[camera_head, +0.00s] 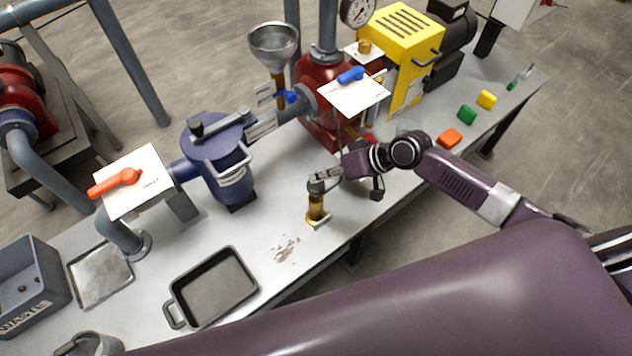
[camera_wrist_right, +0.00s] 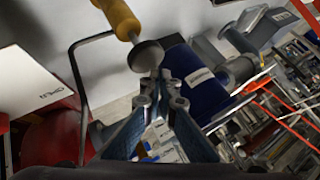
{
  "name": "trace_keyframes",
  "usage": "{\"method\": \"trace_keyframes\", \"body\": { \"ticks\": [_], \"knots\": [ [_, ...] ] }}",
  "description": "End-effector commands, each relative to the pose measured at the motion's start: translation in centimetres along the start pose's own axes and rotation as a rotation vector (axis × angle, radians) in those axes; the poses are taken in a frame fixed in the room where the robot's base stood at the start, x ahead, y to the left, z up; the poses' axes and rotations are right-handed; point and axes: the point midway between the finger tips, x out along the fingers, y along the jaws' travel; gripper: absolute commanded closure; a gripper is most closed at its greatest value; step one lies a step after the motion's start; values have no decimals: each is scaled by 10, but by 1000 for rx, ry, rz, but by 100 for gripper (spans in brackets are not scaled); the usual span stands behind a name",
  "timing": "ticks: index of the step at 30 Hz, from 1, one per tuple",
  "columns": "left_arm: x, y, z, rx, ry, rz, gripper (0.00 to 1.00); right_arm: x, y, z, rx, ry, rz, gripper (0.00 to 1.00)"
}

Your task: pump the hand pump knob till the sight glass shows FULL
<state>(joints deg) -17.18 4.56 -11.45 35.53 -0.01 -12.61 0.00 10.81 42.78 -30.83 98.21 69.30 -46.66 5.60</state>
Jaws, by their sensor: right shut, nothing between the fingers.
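The hand pump (camera_head: 316,208) stands upright near the front edge of the bench, with an amber body and a grey knob (camera_head: 316,187) on top. In the right wrist view its grey disc knob (camera_wrist_right: 146,56) sits on a rod coming out of the yellow body (camera_wrist_right: 118,15). My right gripper (camera_head: 318,176) is right over the knob, shut and empty. In the right wrist view its fingertips (camera_wrist_right: 160,78) lie close against the disc's edge; I cannot tell whether they touch. I cannot make out the sight glass or any FULL reading. My left gripper is not in view.
A blue vessel (camera_head: 222,172) and a red pump body (camera_head: 322,85) stand behind. A black tray (camera_head: 247,291) lies front left, with a waste bin (camera_head: 30,275) beyond. Orange, green and yellow blocks (camera_head: 467,115) lie to the right. Bench around the pump's left is clear except a brown stain.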

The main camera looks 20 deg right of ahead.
Motion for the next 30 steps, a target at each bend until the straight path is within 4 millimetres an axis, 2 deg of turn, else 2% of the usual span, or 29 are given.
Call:
{"method": "trace_keyframes", "body": {
  "ticks": [5, 18, 30],
  "knots": [
    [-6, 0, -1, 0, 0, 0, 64, -4, -3, -4, -1, 1, 0, 100],
    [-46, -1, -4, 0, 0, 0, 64, -34, -25, -26, -1, 1, 0, 100],
    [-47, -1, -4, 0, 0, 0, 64, -35, -25, -26, 0, 1, 0, 100]
  ]
}}
